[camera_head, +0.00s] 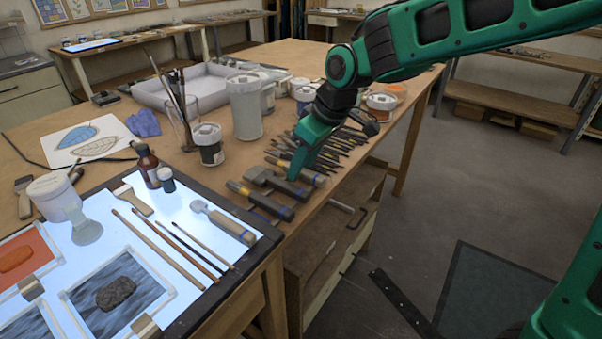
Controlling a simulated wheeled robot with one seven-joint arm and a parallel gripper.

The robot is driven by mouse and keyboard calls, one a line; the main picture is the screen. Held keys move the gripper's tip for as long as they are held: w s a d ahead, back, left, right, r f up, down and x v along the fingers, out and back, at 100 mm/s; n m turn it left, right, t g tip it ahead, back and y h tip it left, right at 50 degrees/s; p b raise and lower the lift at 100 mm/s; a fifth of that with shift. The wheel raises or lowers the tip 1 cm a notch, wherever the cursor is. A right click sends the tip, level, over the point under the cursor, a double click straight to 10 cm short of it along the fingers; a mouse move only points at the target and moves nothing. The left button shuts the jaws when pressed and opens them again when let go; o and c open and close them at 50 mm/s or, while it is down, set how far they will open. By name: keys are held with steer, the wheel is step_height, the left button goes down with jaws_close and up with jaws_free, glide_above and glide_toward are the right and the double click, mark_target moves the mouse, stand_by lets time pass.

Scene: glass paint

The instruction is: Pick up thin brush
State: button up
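Three long thin brushes lie side by side on the lit glass panel (165,204): a left one (158,250), a middle one (188,251) and a right one (203,245). They slant from upper left to lower right, and the right one looks shortest. I cannot tell which one the task means. My gripper (294,176) is to the right of the panel, over the tools along the table's right edge, apart from the brushes. Its fingers are seen from behind and cannot be made out clearly.
A wide flat brush (134,199) and a wooden-handled tool (223,221) flank the thin brushes. Brown (148,166) and dark (166,180) bottles stand behind them. A brush jar (183,128) and white tubs (245,105) stand farther back. Dark-handled tools (268,205) line the right edge.

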steer(key=shift+a+f, duration=0.1)
steer(key=shift+f, duration=0.1)
steer(key=shift+f, duration=0.15)
stand_by(0.3)
jaws_close()
